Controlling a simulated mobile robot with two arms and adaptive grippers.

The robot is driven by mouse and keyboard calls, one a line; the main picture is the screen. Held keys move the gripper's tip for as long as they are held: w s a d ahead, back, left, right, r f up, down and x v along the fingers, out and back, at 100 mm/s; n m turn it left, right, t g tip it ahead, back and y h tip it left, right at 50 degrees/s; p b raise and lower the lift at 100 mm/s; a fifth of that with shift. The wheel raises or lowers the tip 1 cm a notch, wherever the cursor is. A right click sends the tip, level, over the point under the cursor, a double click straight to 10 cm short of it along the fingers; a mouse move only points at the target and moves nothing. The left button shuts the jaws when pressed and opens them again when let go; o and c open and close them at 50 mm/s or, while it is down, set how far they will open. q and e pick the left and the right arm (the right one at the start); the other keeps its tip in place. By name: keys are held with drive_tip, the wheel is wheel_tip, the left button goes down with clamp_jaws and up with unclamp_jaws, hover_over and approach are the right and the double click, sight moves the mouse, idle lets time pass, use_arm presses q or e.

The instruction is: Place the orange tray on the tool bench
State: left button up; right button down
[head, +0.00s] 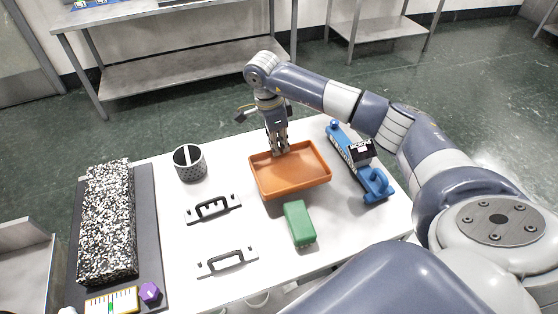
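The orange tray (305,182) lies flat on the white table (235,285), right of its middle, and looks empty. My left gripper is out of view. A steel bench (170,70) with a lower shelf stands across the floor at the back; nothing marks which surface is the tool bench.
A blue hand plane (358,160) is right of the tray, a green block (299,223) just in front. A perforated cup (189,162) and two handled plates (213,208) (227,261) are left. A speckled slab (107,220) lies at far left. Another steel table (375,32) stands behind.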

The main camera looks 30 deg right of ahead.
sight(279, 157)
wheel_tip(279, 157, down, 5)
drive_tip(key=shift+f+p, duration=0.2)
drive_tip(key=shift+p, duration=0.25)
drive_tip(key=shift+f+b, duration=0.2)
drive_tip(key=shift+b, duration=0.1)
drive_tip(key=c, duration=1.8)
unclamp_jaws()
drive_tip(key=shift+r, duration=0.25)
wheel_tip(279, 157, up, 12)
drive_tip(key=a+b, duration=0.1)
drive_tip(key=shift+w+a, duration=0.3)
drive_tip(key=shift+a, duration=0.05)
